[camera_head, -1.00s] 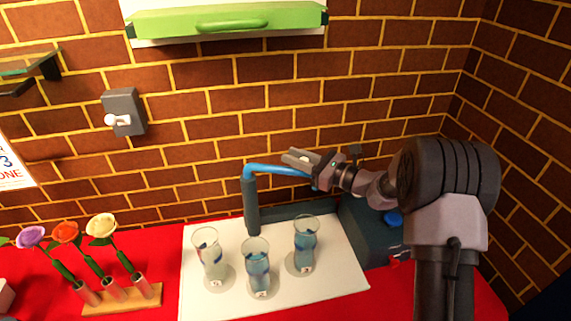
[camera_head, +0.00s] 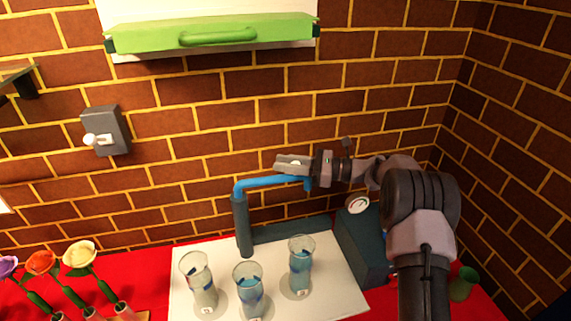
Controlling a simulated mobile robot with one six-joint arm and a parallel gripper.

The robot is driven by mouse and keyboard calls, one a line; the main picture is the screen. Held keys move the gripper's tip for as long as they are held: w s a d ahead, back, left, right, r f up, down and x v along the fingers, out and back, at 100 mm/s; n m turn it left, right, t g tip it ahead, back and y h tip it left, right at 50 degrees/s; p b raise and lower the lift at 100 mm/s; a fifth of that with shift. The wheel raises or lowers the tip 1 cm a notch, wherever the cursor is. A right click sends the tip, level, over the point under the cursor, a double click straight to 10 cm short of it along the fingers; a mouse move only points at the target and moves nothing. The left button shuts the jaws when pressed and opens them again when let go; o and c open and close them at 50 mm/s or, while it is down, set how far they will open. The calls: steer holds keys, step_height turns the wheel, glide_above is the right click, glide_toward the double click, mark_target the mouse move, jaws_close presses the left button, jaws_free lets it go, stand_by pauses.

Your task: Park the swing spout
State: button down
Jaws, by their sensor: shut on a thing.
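The swing spout (camera_head: 268,182) is a bright blue pipe on a dark upright post (camera_head: 243,225) at the back of the white mat. It reaches right from the post top, close to the brick wall, and its outlet turns down at the right end. My gripper (camera_head: 287,163) is at the spout's outer end, shut on the spout; its grey fingers point left. The exact contact is partly hidden by the fingers. Three clear glasses with bluish contents stand below: a left one (camera_head: 199,283), a middle one (camera_head: 249,291) and a right one (camera_head: 301,267).
A dark teal box (camera_head: 362,245) with a round dial (camera_head: 357,205) stands right of the white mat (camera_head: 335,300). A green cup (camera_head: 463,284) is at right. Flowers (camera_head: 80,255) stand at left. A wall switch (camera_head: 106,132) and green-fronted cabinet (camera_head: 215,35) are above.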

steer(key=c, duration=1.3)
jaws_free()
steer(key=shift+s+a, duration=0.1)
steer(key=shift+o, duration=0.2)
steer(key=p+v, duration=0.3)
steer(key=v, duration=1.4)
steer(key=shift+d, duration=0.25)
